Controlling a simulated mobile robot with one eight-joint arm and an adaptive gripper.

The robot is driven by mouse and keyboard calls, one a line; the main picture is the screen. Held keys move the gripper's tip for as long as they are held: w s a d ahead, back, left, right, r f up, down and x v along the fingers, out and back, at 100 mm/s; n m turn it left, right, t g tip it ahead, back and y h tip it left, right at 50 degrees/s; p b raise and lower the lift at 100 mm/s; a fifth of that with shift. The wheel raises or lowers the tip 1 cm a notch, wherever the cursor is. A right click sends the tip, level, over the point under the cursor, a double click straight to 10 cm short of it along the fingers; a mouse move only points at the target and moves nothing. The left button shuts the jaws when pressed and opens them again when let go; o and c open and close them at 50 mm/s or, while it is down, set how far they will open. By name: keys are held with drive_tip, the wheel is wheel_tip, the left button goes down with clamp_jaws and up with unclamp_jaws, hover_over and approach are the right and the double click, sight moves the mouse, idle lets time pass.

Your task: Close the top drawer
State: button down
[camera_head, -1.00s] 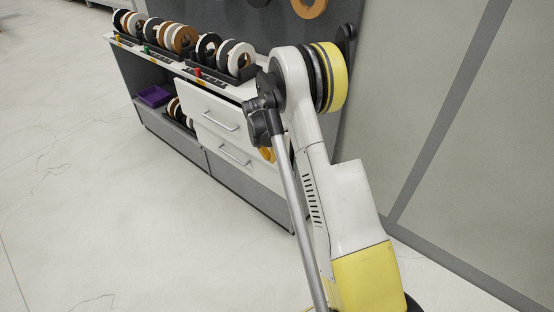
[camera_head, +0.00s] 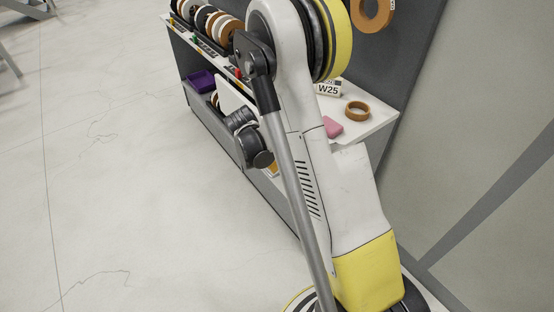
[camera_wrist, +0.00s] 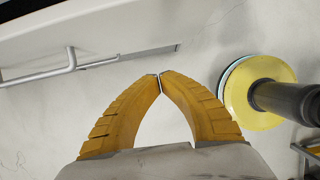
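In the head view the gripper is mostly hidden behind my arm.
The cabinet's white top (camera_head: 375,122) carries a brown tape ring (camera_head: 357,111), a pink block (camera_head: 332,127) and a W25 label (camera_head: 328,88). Rolls of edge banding (camera_head: 215,24) stand in a row farther back. A purple bin (camera_head: 201,82) sits on a lower shelf. Open floor lies left.

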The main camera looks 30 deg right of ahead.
drive_tip(key=b, duration=0.4)
approach(289, 174)
drive_tip(key=s+a+f, duration=0.3)
drive_tip(key=f, duration=0.1)
drive_tip(key=shift+s+d+f+b, duration=0.15)
drive_tip(key=shift+d+b, duration=0.8)
drive_tip(key=shift+d, duration=1.2)
drive_tip(key=d, duration=0.5)
drive_tip(key=shift+d, duration=0.4)
drive_tip(key=shift+a+f, duration=0.1)
drive_tip(key=shift+a, duration=0.05)
